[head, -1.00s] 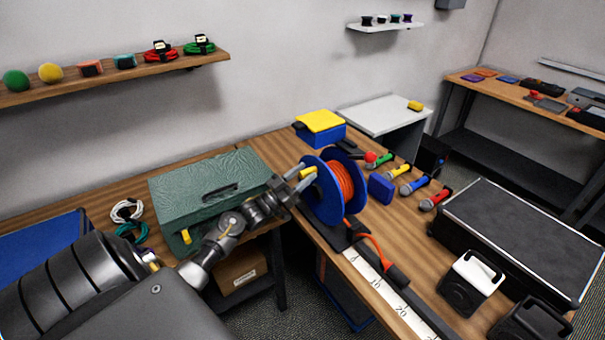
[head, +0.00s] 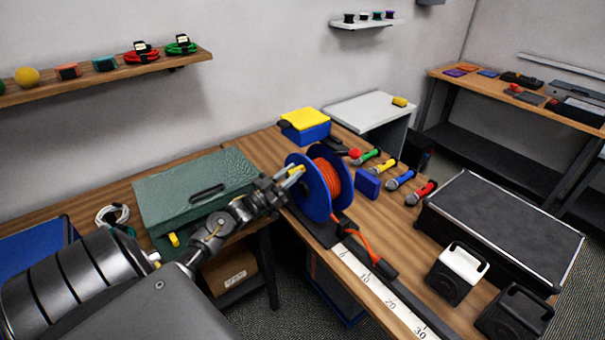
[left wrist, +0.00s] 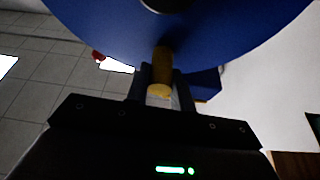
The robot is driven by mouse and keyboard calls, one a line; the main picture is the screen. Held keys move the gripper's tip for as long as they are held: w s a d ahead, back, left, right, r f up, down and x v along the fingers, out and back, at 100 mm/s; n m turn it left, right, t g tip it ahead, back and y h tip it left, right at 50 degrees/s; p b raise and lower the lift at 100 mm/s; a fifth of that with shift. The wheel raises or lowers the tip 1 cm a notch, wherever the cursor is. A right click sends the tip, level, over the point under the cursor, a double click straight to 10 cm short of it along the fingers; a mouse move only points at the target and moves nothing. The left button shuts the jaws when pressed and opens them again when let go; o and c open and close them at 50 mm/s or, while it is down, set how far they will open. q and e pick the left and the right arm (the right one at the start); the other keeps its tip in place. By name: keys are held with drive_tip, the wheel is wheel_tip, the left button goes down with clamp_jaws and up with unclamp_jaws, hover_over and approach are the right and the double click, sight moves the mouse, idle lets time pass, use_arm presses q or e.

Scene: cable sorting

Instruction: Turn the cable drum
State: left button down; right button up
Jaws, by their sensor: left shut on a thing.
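The cable drum (head: 296,199) has blue flanges and orange cable (head: 331,177) wound between them. It stands upright on a dark base at the near edge of the table. A yellow handle (head: 297,170) sticks out from its near flange. My left gripper (head: 287,179) is at that flange, shut on the yellow handle. In the left wrist view the handle (left wrist: 162,68) sits between the two fingers, with the blue flange (left wrist: 210,28) just beyond. The orange cable's loose end (head: 364,242) runs down to a dark connector. My right gripper is not in view.
A ruler strip (head: 385,300) runs along the table beside the drum. Several coloured microphones (head: 400,180) and a blue block (head: 367,184) lie to the right. A green case (head: 190,190) stands left, a black case (head: 505,235) right. A yellow-lidded blue box (head: 305,126) stands behind.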

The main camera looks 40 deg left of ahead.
use_arm(q)
drive_tip(key=shift+s+d+f+m+h+b, duration=0.15)
drive_tip(key=shift+d+m+h+b, duration=0.25)
drive_tip(key=shift+m, duration=0.5)
drive_tip(key=shift+d+m+h, duration=0.25)
drive_tip(key=shift+m+h, duration=0.05)
drive_tip(key=shift+m, duration=0.3)
drive_tip(key=shift+d+m+g+b, duration=0.2)
drive_tip(key=shift+m+g+b, duration=0.2)
drive_tip(key=shift+m, duration=0.1)
drive_tip(key=shift+s+d+m+h, duration=0.1)
drive_tip(key=shift+d+m+h, duration=0.1)
drive_tip(key=shift+m+h, duration=0.15)
drive_tip(key=c, duration=1.3)
unclamp_jaws()
drive_tip(key=shift+c, duration=0.2)
drive_tip(key=shift+o, duration=0.7)
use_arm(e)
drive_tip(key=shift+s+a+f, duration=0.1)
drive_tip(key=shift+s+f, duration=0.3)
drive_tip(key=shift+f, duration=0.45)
